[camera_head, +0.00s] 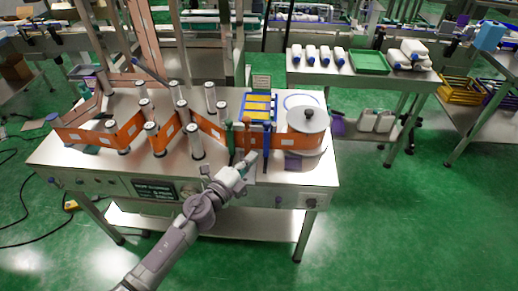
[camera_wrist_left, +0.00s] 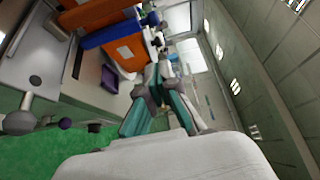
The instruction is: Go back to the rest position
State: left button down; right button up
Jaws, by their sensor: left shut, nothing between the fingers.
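My left gripper (camera_head: 249,162) is at the front edge of the sleeve applicator (camera_head: 75,155), just in front of the blue and green uprights. Its fingers are closed with nothing between them. In the left wrist view the gripper (camera_wrist_left: 163,65) shows with its fingers drawn together beside the machine. An orange sleeve band (camera_head: 212,130) winds between several silver rollers on the machine top. A white reel (camera_head: 308,124) with a black knob sits at the right end. My right gripper is in neither view.
A side table (camera_head: 340,72) with white bottles and a green tray (camera_head: 370,62) stands at the back right. The front panel has knobs and a dark display (camera_head: 153,189). Green floor (camera_head: 400,230) is clear to the right. Black cables (camera_head: 20,220) lie on the left.

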pick_arm(q)
jog(key=shift+s+a, duration=0.25)
jog(key=shift+s, duration=0.4)
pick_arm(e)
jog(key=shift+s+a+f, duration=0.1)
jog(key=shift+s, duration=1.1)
